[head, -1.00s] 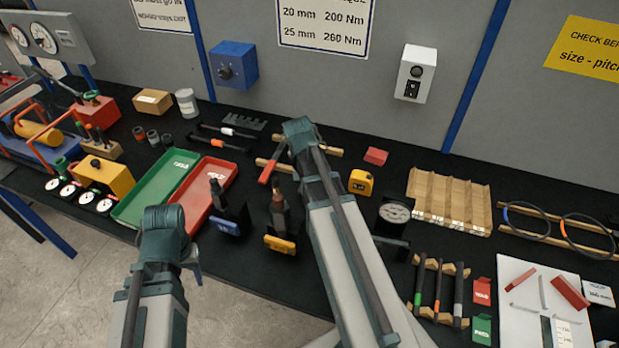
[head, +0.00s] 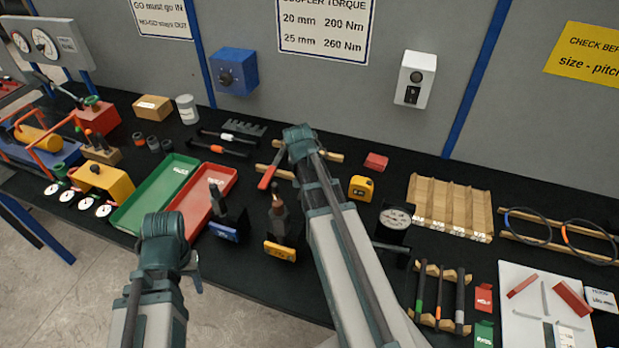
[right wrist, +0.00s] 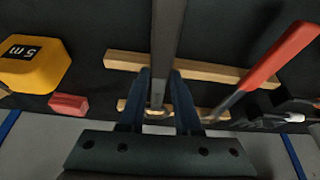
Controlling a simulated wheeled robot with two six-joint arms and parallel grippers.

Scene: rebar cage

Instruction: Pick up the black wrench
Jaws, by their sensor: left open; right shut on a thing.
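The black wrench (right wrist: 166,45) shows in the right wrist view as a long dark bar that runs between my right fingers and across the wooden rests (right wrist: 205,70). My right gripper (right wrist: 158,98) is shut on it. I cannot tell whether the wrench still touches the rests. In the head view my right arm covers the wrench and the right fingertips. My left gripper (head: 195,272) is open, at the front edge of the bench, with its fingers mostly hidden behind its wrist. It is well apart from the wrench.
A red-handled tool (head: 270,172) lies close beside the wrench on the same rests; its handle also shows in the right wrist view (right wrist: 280,55). A yellow tape measure (head: 361,187) and a red block (head: 376,162) are to the right. Red (head: 222,185) and green trays lie left.

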